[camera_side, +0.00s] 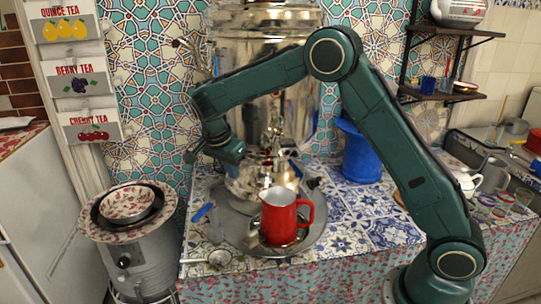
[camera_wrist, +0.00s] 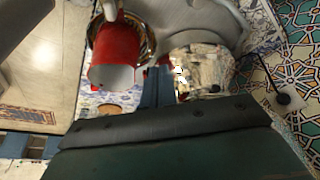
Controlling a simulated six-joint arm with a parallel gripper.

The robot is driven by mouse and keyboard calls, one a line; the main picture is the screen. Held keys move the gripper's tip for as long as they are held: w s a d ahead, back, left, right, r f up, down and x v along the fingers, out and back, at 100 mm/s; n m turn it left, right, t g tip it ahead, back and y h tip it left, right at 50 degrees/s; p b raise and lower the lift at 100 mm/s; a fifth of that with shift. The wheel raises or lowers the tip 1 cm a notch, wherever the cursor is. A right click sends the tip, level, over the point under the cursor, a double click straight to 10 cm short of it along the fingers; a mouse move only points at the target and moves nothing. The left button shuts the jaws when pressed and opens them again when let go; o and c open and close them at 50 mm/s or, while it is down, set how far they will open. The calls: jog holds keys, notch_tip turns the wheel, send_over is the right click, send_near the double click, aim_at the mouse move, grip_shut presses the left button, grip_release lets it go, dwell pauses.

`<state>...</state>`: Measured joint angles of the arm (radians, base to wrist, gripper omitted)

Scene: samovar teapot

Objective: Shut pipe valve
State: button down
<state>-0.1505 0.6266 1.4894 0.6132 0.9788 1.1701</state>
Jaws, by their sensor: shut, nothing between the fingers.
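The large silver samovar (camera_side: 262,80) stands at the back of the table, partly behind my arm. An ornate metal tap fitting (camera_side: 274,135) shows on its front, above the red mug (camera_side: 279,215). I cannot tell the valve's position. The mug stands upright on the round metal tray (camera_side: 235,226) and also shows in the wrist view (camera_wrist: 117,50). My gripper (camera_wrist: 158,85) is shut and empty, its blue fingers together beside the mug in that view. In the side view my wrist is left of the tap, apart from it; the fingertips are not clear there.
A blue container (camera_side: 361,152) stands right of the samovar. A strainer (camera_side: 220,257) lies near the table's front left edge. A patterned bowl (camera_side: 127,203) sits on a grey stand at the left. The tiled tabletop (camera_side: 365,215) right of the tray is largely clear.

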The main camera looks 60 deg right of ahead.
jog(key=s+a+r+n+t+y, duration=0.1)
jog(key=s+r+n+t+y, duration=0.1)
jog(key=s+r+n, duration=0.7)
jog(key=shift+s+a+r+n+t, duration=0.35)
jog(key=shift+s+r, duration=1.65)
jog(key=shift+s, duration=1.1)
jog(key=s+n+t+y, duration=0.1)
jog(key=s+n+t, duration=0.2)
jog(key=s+n, duration=0.5)
jog(key=shift+s+a+f+y, duration=0.3)
jog(key=shift+s+y, duration=0.1)
jog(key=shift+s, duration=4.75)
